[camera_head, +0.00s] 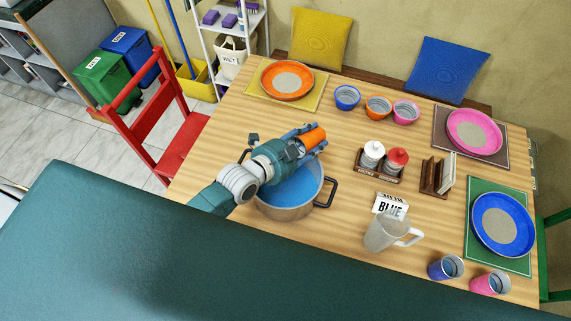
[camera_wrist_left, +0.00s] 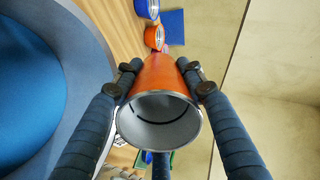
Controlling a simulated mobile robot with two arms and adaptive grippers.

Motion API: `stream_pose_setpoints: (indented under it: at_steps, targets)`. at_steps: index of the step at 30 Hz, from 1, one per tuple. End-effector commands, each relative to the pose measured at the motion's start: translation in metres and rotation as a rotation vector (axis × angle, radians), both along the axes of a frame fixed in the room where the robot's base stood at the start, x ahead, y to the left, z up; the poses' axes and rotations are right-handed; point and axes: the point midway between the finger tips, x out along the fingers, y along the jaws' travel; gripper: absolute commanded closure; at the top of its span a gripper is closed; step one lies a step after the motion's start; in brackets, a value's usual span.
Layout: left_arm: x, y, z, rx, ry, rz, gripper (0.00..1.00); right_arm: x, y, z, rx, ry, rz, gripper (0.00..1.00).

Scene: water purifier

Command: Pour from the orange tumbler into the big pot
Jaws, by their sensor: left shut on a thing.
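My left gripper (camera_head: 303,142) is shut on the orange tumbler (camera_head: 312,138) and holds it above the far right part of the big pot's rim. The tumbler is tilted. In the left wrist view, fingers stand on both sides of the tumbler (camera_wrist_left: 158,72); its open mouth faces the camera, showing a grey inside with no liquid I can make out. The big pot (camera_head: 292,212) is metal with dark handles and stands on the table; its inside looks blue. My arm covers part of it. The pot also shows in the left wrist view (camera_wrist_left: 85,45). My right gripper is out of view.
A clear pitcher (camera_head: 385,234) and a "BLUE" card (camera_head: 390,206) stand right of the pot. Two shakers in a rack (camera_head: 380,172) and a napkin holder (camera_head: 435,177) are beyond. Blue (camera_head: 445,267) and pink (camera_head: 490,284) tumblers are at the near right. Bowls (camera_head: 377,107) line the back.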

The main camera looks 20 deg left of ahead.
Motion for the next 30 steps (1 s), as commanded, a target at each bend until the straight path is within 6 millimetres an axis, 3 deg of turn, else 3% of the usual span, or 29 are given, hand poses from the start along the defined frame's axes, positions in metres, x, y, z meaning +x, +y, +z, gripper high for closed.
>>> stream_pose_setpoints:
  at_steps: [5, 19, 21, 30]
  targets:
    - [0.0, 0.0, 0.002, 0.008, 0.014, 0.0, 0.91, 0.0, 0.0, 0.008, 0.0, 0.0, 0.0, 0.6]
    - [0.001, 0.0, 0.013, 0.086, 0.168, 0.0, 0.91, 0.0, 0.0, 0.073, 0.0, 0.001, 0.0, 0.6]
    - [0.002, -0.001, 0.007, 0.102, 0.2, -0.001, 0.91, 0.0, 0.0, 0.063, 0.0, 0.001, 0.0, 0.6]
    - [0.001, 0.001, -0.001, 0.195, 0.383, 0.001, 0.91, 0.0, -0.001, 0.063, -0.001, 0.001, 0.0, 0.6]
